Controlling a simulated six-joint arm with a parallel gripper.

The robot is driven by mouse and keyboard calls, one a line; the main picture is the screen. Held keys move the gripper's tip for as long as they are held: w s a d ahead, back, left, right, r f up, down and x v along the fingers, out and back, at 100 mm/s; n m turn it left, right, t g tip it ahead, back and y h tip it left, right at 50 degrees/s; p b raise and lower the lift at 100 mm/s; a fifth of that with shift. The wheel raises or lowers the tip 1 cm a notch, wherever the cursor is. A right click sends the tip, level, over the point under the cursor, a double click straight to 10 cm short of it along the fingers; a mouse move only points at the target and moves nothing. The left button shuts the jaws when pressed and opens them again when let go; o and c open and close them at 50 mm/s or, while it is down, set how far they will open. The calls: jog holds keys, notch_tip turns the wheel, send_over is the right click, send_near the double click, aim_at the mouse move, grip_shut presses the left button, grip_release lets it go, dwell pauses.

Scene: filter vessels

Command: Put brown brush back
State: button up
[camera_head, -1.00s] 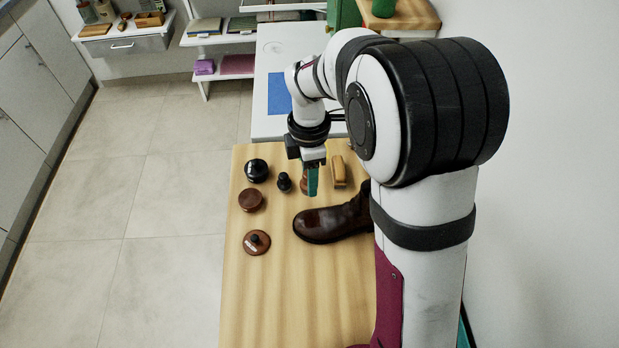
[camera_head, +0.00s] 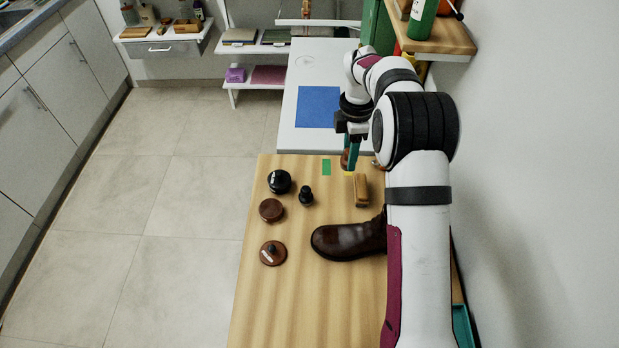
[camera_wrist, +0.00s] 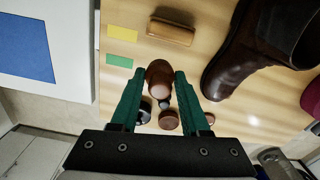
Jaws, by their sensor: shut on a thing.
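My gripper (camera_head: 349,165) is over the far edge of the wooden table, with its teal fingers pointing down. It is shut on a rounded reddish-brown brush (camera_wrist: 159,76), which sits between the fingertips in the wrist view. In the head view the brush (camera_head: 344,160) shows only partly beside the fingers. A green mark (camera_head: 326,167) lies on the bare table just left of the gripper, and it also shows in the wrist view (camera_wrist: 119,61). A yellow mark (camera_wrist: 127,33) lies beside it. A tan brush (camera_head: 361,190) lies near the yellow mark.
A brown boot (camera_head: 350,240) stands on the table (camera_head: 310,310) near my arm. A black round pot (camera_head: 280,181), a small black knobbed piece (camera_head: 306,196), a brown round piece (camera_head: 271,210) and a knobbed brown lid (camera_head: 273,253) stand left. A white surface with a blue square (camera_head: 318,107) lies beyond.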

jog(key=w+a+f, duration=0.1)
jog(key=a+f, duration=0.1)
jog(key=a, duration=0.1)
jog(key=w+a+f, duration=0.1)
jog(key=a+f, duration=0.1)
jog(key=a, duration=0.1)
jog(key=w+a+f, duration=0.1)
jog(key=a+f, duration=0.1)
jog(key=a, duration=0.1)
jog(key=shift+a, duration=0.2)
jog(key=shift+f, duration=2)
jog(key=o, duration=1.2)
jog(key=shift+f, duration=0.1)
